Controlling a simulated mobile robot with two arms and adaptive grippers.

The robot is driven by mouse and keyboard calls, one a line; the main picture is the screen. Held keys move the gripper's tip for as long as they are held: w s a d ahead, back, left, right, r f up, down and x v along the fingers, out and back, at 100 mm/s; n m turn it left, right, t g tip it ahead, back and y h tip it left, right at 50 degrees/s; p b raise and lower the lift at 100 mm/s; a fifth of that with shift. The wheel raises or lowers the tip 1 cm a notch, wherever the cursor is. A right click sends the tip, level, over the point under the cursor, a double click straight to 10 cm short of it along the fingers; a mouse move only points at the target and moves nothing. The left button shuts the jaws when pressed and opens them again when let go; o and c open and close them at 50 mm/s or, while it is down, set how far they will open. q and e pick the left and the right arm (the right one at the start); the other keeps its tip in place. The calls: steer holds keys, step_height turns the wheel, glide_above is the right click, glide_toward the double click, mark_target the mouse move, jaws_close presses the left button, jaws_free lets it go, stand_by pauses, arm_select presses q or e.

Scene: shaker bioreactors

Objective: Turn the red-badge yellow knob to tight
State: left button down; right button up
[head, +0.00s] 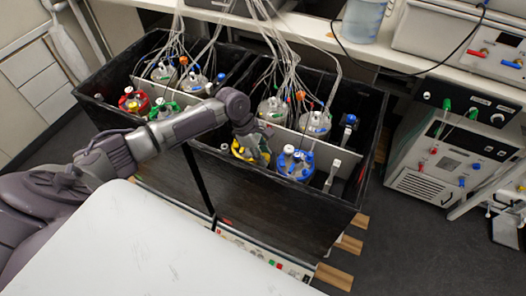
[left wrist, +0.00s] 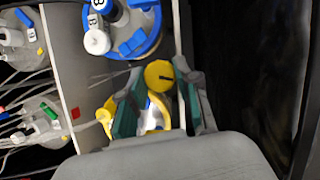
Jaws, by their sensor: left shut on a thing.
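The yellow knob (left wrist: 158,73) is a round disc with a dark pointer mark, seen in the left wrist view. It sits between the fingertips of my left gripper (left wrist: 157,82), whose green-padded fingers are shut on it. Below it, between the fingers, is the yellow-ringed vessel (left wrist: 104,118), partly covered. A small red badge (left wrist: 75,113) is on the pale divider to the left. In the head view, my left gripper (head: 258,158) reaches down over the yellow-ringed vessel (head: 238,151) and hides the knob. My right gripper is not in view.
A blue-ringed vessel (head: 295,163) stands close to the right of the yellow one. The pale divider (head: 325,152) and black box wall (head: 270,190) bound this compartment. Vessels with red (head: 133,101) and green (head: 164,109) rings stand further left. Tubes hang behind.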

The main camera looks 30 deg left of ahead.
arm_select(q)
steer(key=m+p, duration=0.1)
steer(key=p, duration=0.2)
steer(key=r+m+g+p, duration=0.1)
steer(key=p, duration=0.2)
steer(key=shift+d, duration=0.1)
steer(key=shift+w+f+m+p, duration=0.1)
steer(key=shift+f+m+p, duration=0.05)
steer(key=shift+m+p, duration=0.45)
steer(key=shift+f+m+g, duration=0.2)
steer(key=shift+m+g, duration=0.1)
steer(key=shift+m, duration=0.2)
steer(key=shift+w+f+m+g, duration=0.15)
steer(key=shift+m+g, duration=0.25)
steer(key=shift+m, duration=0.4)
steer(key=m+g, duration=0.1)
steer(key=m, duration=0.2)
steer(key=m+g+y+b, duration=0.1)
steer(key=m, duration=0.2)
steer(key=shift+m, duration=0.3)
steer(key=m+y, duration=0.1)
steer(key=m, duration=0.1)
steer(key=m+g, duration=0.1)
steer(key=m, duration=0.1)
steer(key=shift+w+d+y, duration=0.1)
steer(key=shift+d+y, duration=0.05)
steer(key=shift+y, duration=0.25)
steer(key=shift+m+y, duration=0.7)
steer(key=shift+m, duration=1.4)
